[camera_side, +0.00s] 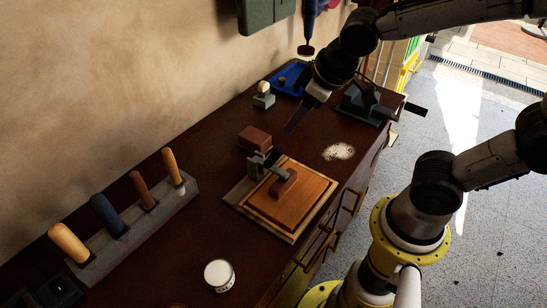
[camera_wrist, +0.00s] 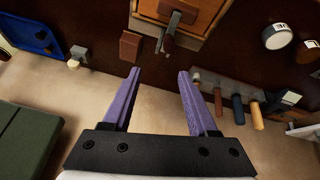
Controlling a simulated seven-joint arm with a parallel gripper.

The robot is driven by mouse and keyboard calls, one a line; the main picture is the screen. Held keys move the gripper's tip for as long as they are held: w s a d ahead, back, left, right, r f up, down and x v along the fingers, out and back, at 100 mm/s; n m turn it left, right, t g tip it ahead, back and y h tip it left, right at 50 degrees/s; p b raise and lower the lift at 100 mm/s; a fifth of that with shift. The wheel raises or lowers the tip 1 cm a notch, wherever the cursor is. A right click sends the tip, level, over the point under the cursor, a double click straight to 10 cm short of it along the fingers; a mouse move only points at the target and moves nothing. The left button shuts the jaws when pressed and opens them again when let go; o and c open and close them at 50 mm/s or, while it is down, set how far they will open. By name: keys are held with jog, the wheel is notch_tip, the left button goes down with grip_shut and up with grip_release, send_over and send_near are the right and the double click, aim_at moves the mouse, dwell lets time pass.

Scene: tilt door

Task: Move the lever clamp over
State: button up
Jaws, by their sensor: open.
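The lever clamp (camera_side: 260,163) is a dark metal mount on the edge of a wooden board (camera_side: 258,216). In the wrist view the clamp (camera_wrist: 168,40) lies at the top centre, beyond my fingertips. My gripper (camera_wrist: 158,72) has two purple fingers spread apart with nothing between them. In the side view my gripper (camera_side: 297,122) hangs above the bench, behind and to the right of the clamp, apart from it.
A reddish-brown block (camera_side: 254,139) sits close behind the clamp. A tool rack (camera_side: 140,225) with several handles stands left, and a white can (camera_side: 219,275) is in front. A vise (camera_side: 365,104) and blue tray (camera_side: 288,80) are at the back.

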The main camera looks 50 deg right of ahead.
aim_at(273, 165)
jog(key=shift+n+g, duration=0.3)
jog(key=shift+g, duration=0.1)
jog(key=x, duration=1)
jog(key=a+x, duration=0.1)
jog(key=x, duration=0.5)
jog(key=shift+s+a+f, duration=0.15)
jog(key=shift+s, duration=0.3)
grip_shut()
